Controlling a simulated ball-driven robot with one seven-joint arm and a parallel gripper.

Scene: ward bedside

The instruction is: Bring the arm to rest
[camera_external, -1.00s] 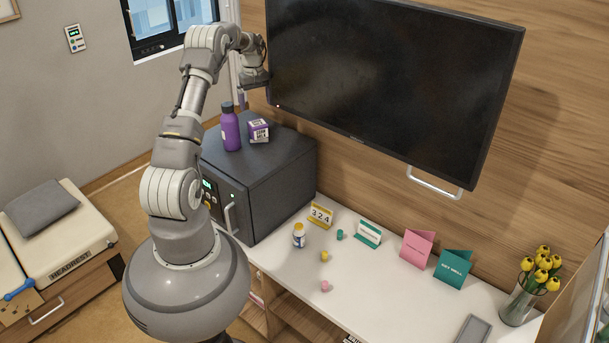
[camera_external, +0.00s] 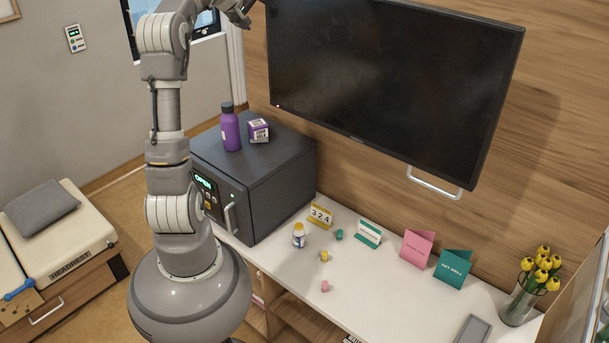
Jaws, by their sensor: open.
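My arm stands bent upward at the left of the view, its upper links reaching the top edge. My gripper (camera_external: 245,14) is at the top edge, left of the screen's upper left corner, small and partly cut off by the frame. It is open, and nothing shows held in it. It is high above the dark safe-like box (camera_external: 272,172), clear of the purple bottle (camera_external: 230,130) and the small purple carton (camera_external: 258,132) on top.
The wall screen (camera_external: 390,85) is close to the right of my gripper. On the white counter (camera_external: 385,285) are a yellow-framed number sign (camera_external: 320,216), a small bottle (camera_external: 299,236), cards and a vase of yellow tulips (camera_external: 520,300). A bed (camera_external: 70,240) is at the left.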

